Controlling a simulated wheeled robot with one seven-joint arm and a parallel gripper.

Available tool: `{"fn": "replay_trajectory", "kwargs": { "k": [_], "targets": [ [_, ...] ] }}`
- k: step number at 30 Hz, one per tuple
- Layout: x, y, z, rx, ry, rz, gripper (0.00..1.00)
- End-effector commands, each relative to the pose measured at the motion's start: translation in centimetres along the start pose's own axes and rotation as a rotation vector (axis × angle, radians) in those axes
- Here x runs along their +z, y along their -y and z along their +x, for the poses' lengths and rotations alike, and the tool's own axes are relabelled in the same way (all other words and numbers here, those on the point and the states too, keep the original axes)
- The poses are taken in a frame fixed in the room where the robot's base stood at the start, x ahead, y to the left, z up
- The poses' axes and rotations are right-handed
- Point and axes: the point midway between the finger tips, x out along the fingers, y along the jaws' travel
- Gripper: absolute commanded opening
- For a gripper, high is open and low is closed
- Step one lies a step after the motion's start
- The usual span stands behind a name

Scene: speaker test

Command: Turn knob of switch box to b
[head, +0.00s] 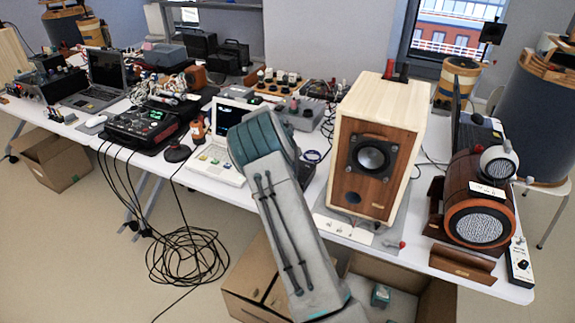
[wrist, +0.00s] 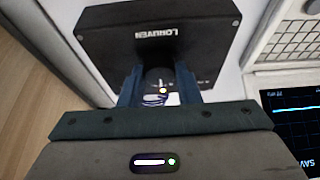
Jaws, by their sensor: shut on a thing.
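The switch box (wrist: 110,40) is a black box in the wrist view, with white lettering upside down along its far part. Its round dark knob (wrist: 160,74) sits on its face between my fingers. My gripper (wrist: 160,88) is shut on the knob, one blue-grey finger on each side. A white line shows on the knob, and small white marks lie around it, too small to read, so I cannot tell which letter it points to.
An open white laptop (head: 213,166) is beside my arm; its keyboard (wrist: 296,40) shows close to the box. A wooden speaker (head: 385,125) stands right of my arm. A dark mixer (head: 140,128) and other gear crowd the table (head: 220,187).

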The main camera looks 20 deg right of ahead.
Motion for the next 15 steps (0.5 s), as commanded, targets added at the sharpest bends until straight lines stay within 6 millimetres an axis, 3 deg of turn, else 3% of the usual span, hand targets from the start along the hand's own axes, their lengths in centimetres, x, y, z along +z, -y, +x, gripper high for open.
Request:
{"fn": "replay_trajectory", "kwargs": {
  "k": [9, 10, 11, 12, 15],
  "targets": [
    [0.07, 0.02, 0.0, 0.0, 0.002, 0.0, 0.07],
    [0.07, 0.02, 0.0, 0.0, 0.002, 0.0, 0.38],
    [0.06, 0.02, 0.0, 0.0, 0.002, 0.0, 0.46],
    [0.06, 0.02, 0.0, 0.0, 0.002, 0.0, 0.52],
    [0.04, 0.01, 0.0, 0.0, 0.001, 0.0, 0.52]
  ]
}}
